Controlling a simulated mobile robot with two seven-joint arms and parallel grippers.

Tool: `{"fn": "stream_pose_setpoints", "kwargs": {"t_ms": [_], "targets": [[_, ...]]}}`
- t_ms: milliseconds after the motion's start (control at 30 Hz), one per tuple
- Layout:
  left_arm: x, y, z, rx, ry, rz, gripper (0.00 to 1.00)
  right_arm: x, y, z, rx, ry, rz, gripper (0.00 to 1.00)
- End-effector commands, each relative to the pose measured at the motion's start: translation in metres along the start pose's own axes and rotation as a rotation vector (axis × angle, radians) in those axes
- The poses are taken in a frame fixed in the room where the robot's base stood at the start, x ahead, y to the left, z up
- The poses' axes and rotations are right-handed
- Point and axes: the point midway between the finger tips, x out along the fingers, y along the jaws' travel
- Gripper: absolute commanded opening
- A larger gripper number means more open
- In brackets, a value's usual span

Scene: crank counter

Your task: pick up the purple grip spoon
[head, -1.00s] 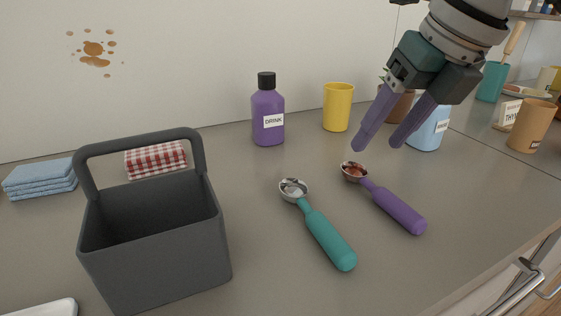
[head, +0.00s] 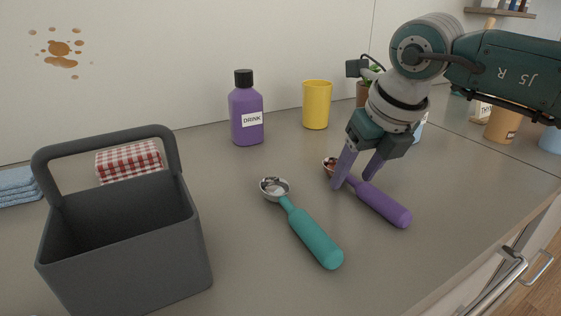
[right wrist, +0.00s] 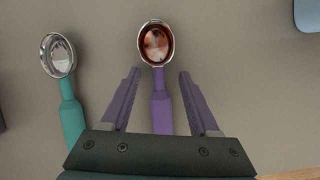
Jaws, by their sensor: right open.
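The purple grip spoon (head: 382,205) lies on the counter with its metal bowl toward the back; the bowl holds something reddish brown. In the right wrist view the spoon's purple handle (right wrist: 162,112) runs between the two fingers. My right gripper (head: 353,183) is open, fingers pointing down, one on each side of the handle near its bowl end. The fingers hide part of the spoon in the head view. My left gripper is not in view.
A teal grip spoon (head: 315,238) lies just left of the purple one. A dark grey basket (head: 130,250) stands at left. A purple drink bottle (head: 246,112) and a yellow cup (head: 317,104) stand behind. The counter's front right is clear.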

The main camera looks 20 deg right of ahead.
Motion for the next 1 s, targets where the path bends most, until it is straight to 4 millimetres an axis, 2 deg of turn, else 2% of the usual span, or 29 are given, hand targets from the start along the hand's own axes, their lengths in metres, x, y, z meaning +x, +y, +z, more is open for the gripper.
{"fn": "stream_pose_setpoints", "kwargs": {"t_ms": [133,667,1000], "targets": [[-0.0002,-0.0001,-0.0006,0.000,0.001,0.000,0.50,-0.0005,0.0001,0.0003,0.000,-0.001,0.000,0.59],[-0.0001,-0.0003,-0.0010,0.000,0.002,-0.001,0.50,-0.0008,0.0001,0.0003,0.000,-0.001,0.001,0.00],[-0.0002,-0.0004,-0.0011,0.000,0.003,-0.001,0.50,-0.0009,0.0001,0.0004,0.000,-0.001,0.001,0.00]]}}
